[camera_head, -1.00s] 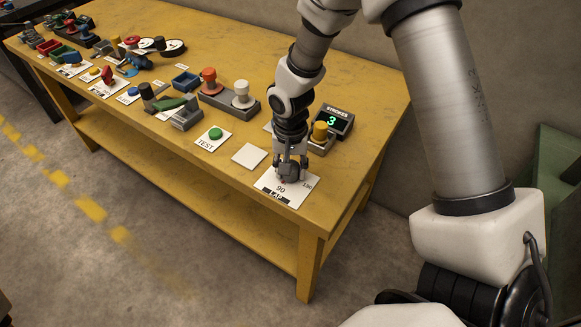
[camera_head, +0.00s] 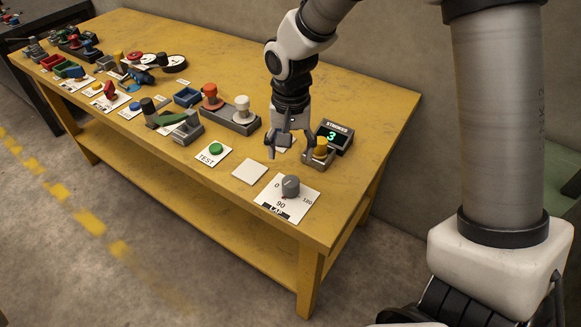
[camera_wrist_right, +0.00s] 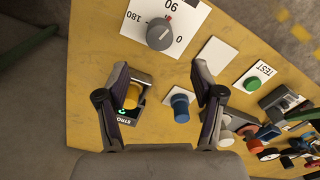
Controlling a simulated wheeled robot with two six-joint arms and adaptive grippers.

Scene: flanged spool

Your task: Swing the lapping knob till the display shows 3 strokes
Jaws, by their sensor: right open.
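The lapping knob (camera_head: 290,186) is a grey round knob on a white card marked 0, 90, 180 and LAP, at the table's near right corner. It also shows in the right wrist view (camera_wrist_right: 160,35), with a red mark at its edge. The strokes display (camera_head: 333,136) is a dark box reading a green 3. My right gripper (camera_head: 291,155) is open and empty, above the table behind the knob and apart from it. In the right wrist view its fingers (camera_wrist_right: 160,88) are spread wide, with the table between them. My left gripper is not in view.
A yellow knob (camera_head: 320,147) on a grey base stands by the display. A blank white card (camera_head: 249,172) and a green TEST button (camera_head: 215,148) lie left of the lapping knob. White (camera_head: 241,106) and red knobs stand farther left. A blue knob (camera_wrist_right: 180,105) shows between my fingers.

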